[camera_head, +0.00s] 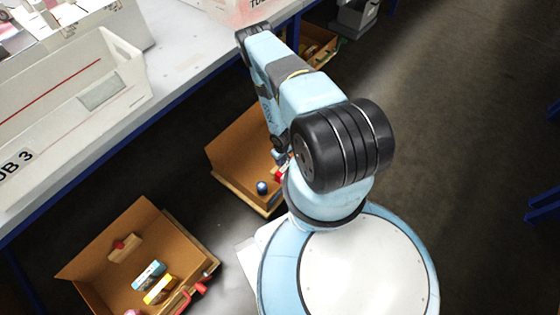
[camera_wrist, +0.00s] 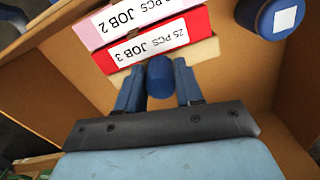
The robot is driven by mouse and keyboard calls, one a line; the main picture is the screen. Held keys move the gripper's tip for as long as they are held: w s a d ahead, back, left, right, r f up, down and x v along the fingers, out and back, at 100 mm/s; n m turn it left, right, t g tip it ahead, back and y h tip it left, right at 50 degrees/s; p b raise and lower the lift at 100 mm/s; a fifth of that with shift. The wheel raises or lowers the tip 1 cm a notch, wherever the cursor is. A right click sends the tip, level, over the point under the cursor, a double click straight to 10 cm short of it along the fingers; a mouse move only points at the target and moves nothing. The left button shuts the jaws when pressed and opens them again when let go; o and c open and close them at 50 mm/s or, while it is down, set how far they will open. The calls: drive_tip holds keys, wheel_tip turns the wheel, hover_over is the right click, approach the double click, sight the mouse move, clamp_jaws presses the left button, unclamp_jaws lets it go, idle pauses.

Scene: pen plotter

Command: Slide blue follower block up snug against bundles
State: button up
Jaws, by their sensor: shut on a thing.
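In the wrist view my gripper (camera_wrist: 159,84) is shut on the blue knob (camera_wrist: 159,74) of the follower block. The block's pale wooden edge (camera_wrist: 206,50) shows behind the fingers, mostly hidden. It lies right along the red JOB 3 bundle (camera_wrist: 196,22), with no clear gap visible. The pink JOB 2 bundle (camera_wrist: 90,30) stands just beyond the red one. In the head view the red bundle (camera_head: 280,176) shows partly in the middle cardboard box (camera_head: 232,150); my arm hides the gripper and block there.
A blue cylinder with a white label (camera_wrist: 270,16) lies right of the bundles; it also shows in the head view (camera_head: 262,187). A second box (camera_head: 85,260) at lower left holds a red-knobbed block (camera_head: 123,246) and colored bundles. A bench (camera_head: 180,60) with a white bin (camera_head: 60,110) stands upper left.

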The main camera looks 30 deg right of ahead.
clamp_jaws()
drive_tip(key=shift+s+d, duration=0.15)
drive_tip(key=shift+s, duration=0.35)
drive_tip(key=o, duration=0.7)
unclamp_jaws()
drive_tip(key=shift+c, duration=0.2)
